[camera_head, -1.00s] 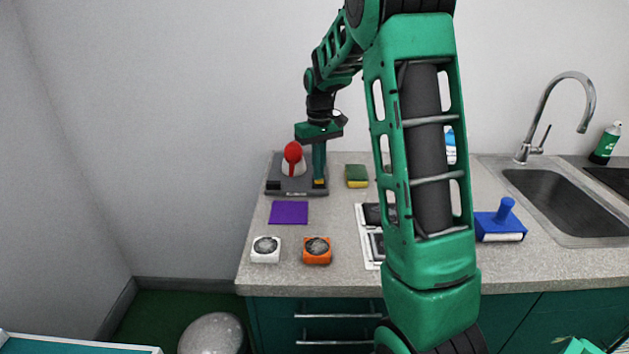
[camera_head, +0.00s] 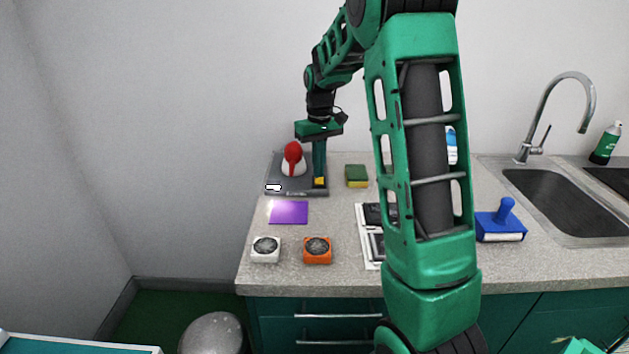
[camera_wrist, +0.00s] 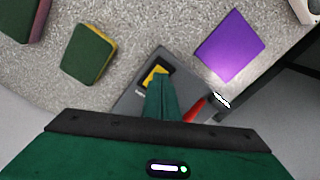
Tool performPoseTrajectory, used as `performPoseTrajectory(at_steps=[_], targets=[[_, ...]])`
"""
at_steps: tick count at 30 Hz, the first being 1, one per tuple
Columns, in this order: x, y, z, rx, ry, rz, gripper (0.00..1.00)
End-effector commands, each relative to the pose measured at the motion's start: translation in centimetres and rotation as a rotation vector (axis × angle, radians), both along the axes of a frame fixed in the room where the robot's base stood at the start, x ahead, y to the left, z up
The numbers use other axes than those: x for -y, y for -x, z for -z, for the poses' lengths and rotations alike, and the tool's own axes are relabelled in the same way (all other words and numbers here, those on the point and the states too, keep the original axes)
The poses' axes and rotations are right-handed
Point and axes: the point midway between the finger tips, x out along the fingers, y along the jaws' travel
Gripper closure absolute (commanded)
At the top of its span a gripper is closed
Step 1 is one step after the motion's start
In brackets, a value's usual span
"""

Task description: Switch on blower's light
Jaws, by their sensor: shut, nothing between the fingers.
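The blower (camera_head: 284,187) is a dark grey base with a red and white nozzle (camera_head: 293,157), at the back left of the counter. A light (camera_head: 273,188) at its front left corner glows white; it also shows in the wrist view (camera_wrist: 221,100). A yellow switch (camera_head: 319,182) is at its front right, seen in the wrist view (camera_wrist: 155,74) too. My gripper (camera_head: 319,180) is shut and empty, pointing down at the yellow switch. In the wrist view its fingers (camera_wrist: 160,85) cover part of the switch; I cannot tell whether they touch it.
A purple pad (camera_head: 288,213) lies in front of the blower, and a green and yellow sponge (camera_head: 356,176) to its right. White (camera_head: 265,250) and orange (camera_head: 317,251) fan-like boxes stand near the front edge. A blue-handled tool (camera_head: 502,222) and a sink (camera_head: 570,205) are further right.

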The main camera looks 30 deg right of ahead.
Motion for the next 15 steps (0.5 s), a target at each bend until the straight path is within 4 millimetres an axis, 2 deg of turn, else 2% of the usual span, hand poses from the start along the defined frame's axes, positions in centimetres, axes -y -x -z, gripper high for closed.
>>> performPoseTrajectory(at_steps=[15], targets=[[0.0,0.0,-3.6,0.002,0.0,0.0,1.0]])
